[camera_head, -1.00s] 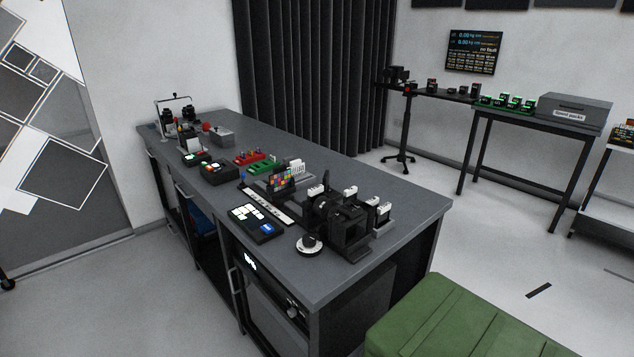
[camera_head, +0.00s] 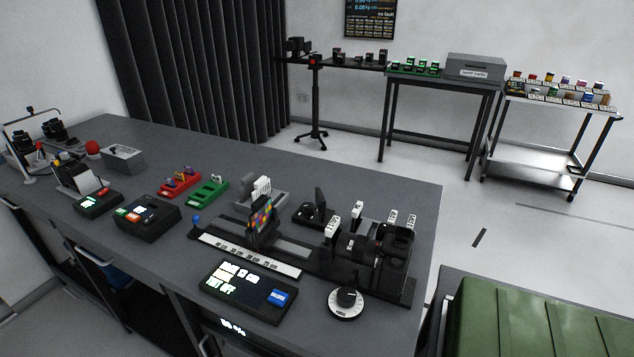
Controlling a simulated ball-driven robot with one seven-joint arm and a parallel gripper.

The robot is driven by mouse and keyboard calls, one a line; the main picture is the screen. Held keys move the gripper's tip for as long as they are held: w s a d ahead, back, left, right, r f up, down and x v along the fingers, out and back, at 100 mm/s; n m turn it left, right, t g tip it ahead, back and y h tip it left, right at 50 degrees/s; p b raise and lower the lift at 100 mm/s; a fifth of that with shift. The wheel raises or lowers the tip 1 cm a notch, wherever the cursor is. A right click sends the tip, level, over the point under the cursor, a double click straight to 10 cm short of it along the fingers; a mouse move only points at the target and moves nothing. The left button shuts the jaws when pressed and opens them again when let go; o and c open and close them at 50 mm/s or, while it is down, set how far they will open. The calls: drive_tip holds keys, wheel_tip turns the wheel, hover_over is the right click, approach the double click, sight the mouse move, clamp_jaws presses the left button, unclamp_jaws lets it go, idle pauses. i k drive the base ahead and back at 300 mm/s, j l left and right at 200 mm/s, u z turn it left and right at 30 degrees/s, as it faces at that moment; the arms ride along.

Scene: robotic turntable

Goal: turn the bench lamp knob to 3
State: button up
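A round knob (camera_head: 347,297) with a black grip on a white dial stands near the front right edge of the grey bench (camera_head: 330,178). Its markings are too small to read. I cannot tell from this view whether it is the lamp knob. A black control panel (camera_head: 246,291) with lit white keys and a blue key lies to its left. A small lit display (camera_head: 232,328) shows on the bench front below the panel. My gripper is not in view.
A black camera-like device (camera_head: 372,248) stands right behind the knob. A colour chart (camera_head: 261,218) stands on a rail to its left. A green padded case (camera_head: 540,318) is at the lower right.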

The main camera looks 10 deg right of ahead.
sight(308, 207)
drive_tip(key=i+j+z, duration=0.2)
drive_tip(key=j+z, duration=0.15)
drive_tip(key=j, duration=0.55)
drive_tip(key=i+j+z, duration=0.1)
drive_tip(key=j+z, duration=0.25)
drive_tip(key=j, duration=0.6)
drive_tip(key=j+z, duration=0.35)
drive_tip(key=j, duration=0.6)
